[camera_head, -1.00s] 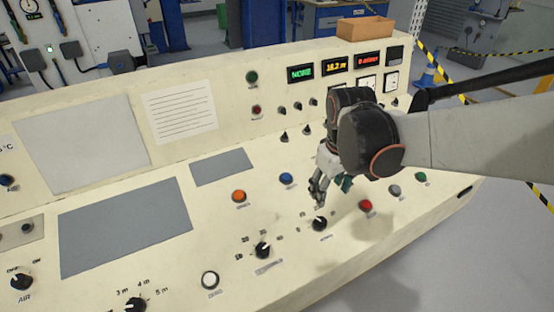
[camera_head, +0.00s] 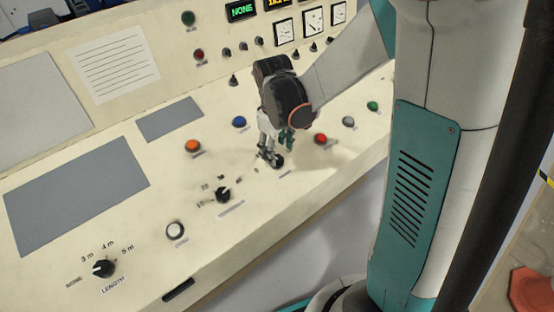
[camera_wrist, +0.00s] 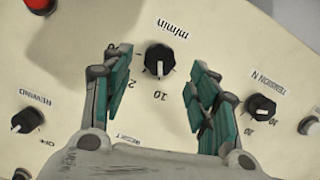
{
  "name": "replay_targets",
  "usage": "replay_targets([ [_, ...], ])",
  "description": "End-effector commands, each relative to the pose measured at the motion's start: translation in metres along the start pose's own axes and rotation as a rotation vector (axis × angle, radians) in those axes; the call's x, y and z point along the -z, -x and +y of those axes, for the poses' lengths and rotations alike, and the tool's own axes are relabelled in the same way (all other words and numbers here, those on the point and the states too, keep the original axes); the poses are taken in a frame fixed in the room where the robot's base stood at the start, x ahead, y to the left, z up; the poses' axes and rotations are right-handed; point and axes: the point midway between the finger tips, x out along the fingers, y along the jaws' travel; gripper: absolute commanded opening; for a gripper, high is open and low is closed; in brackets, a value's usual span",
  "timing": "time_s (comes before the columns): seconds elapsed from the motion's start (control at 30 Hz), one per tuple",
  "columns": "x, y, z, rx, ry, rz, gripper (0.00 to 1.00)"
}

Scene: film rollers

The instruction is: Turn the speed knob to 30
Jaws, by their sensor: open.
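The knob with "m/min" printed beside it (camera_wrist: 158,62) is black and shows in the wrist view between and beyond my gripper's fingers. Its white mark points down the picture toward a printed number that looks like 10. Another number is partly covered by the left finger; I cannot make out a 30. My gripper (camera_wrist: 160,95) is open, with a teal-padded finger on each side of the gap, and holds nothing. In the head view my gripper (camera_head: 270,152) is low over the panel at this knob (camera_head: 277,162), partly covering it. I cannot tell whether the fingers touch it.
The tension knob (camera_wrist: 260,107) is close to the right finger in the wrist view. The rewind knob (camera_wrist: 27,120) is at the left. A red button (camera_head: 320,139) and an orange button (camera_head: 192,147) flank my gripper on the cream panel (camera_head: 120,210).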

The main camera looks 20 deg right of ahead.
Motion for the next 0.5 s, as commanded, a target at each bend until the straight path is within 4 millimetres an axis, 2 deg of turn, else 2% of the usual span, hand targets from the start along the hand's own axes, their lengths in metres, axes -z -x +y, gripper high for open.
replay_targets([
  [0.03, 0.0, -0.013, 0.0, 0.0, 0.0, 0.0, 0.54],
  [0.2, 0.0, -0.034, 0.0, 0.0, 0.0, 0.0, 0.54],
  [0.5, 0.0, -0.045, 0.0, 0.0, 0.0, 0.0, 0.54],
])
